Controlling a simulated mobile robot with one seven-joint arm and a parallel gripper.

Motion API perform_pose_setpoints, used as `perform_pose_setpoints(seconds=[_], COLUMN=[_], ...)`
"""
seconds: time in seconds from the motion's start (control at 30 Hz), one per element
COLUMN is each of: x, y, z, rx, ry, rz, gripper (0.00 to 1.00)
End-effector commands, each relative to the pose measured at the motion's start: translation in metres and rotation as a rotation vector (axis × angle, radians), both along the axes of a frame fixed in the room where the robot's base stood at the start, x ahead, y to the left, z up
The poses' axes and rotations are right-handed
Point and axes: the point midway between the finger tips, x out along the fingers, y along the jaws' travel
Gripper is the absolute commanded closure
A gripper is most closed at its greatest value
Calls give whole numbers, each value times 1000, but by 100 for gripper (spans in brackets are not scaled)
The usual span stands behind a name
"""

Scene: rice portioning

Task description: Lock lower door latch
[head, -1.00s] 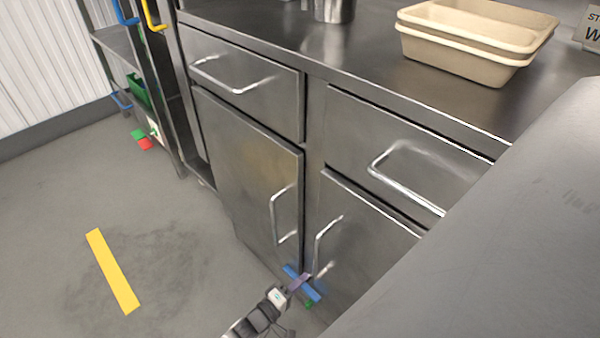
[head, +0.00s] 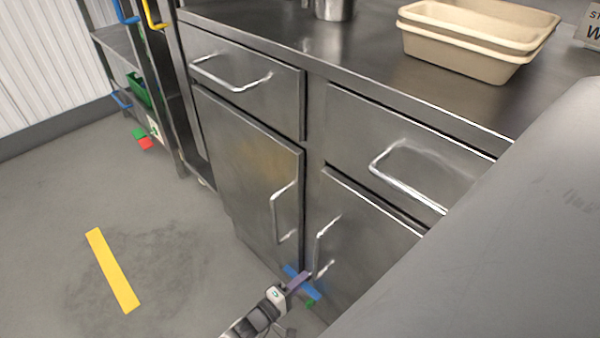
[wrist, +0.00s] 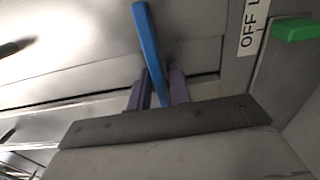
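The lower latch is a blue bar (head: 313,293) low on the cabinet front, at the seam between the two lower doors. It is slanted in the head view. In the wrist view the blue bar (wrist: 149,40) runs from the top edge down between the two purple fingers. My gripper (head: 299,282) is at the bar, with its fingers (wrist: 160,88) close on both sides of it; they appear closed on it. The left lower door (head: 245,170) and the right lower door (head: 350,250) look shut.
A green piece (wrist: 298,28) lies beside a white label (wrist: 252,30) reading "OFF L". Door handles (head: 274,215) stick out just above my gripper. Beige tubs (head: 470,55) stand on the counter. Open floor with a yellow strip (head: 112,270) lies at left.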

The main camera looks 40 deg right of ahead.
Motion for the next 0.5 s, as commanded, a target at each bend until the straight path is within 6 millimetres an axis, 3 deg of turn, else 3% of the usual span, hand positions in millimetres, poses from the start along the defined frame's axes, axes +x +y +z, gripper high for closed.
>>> perform_pose_setpoints(seconds=[0.27, 0.5], x=[0, -2], y=[4, 45], z=[0, 1], rx=[1, 3], ry=[-3, -4], rz=[1, 4], gripper=[80, 80])
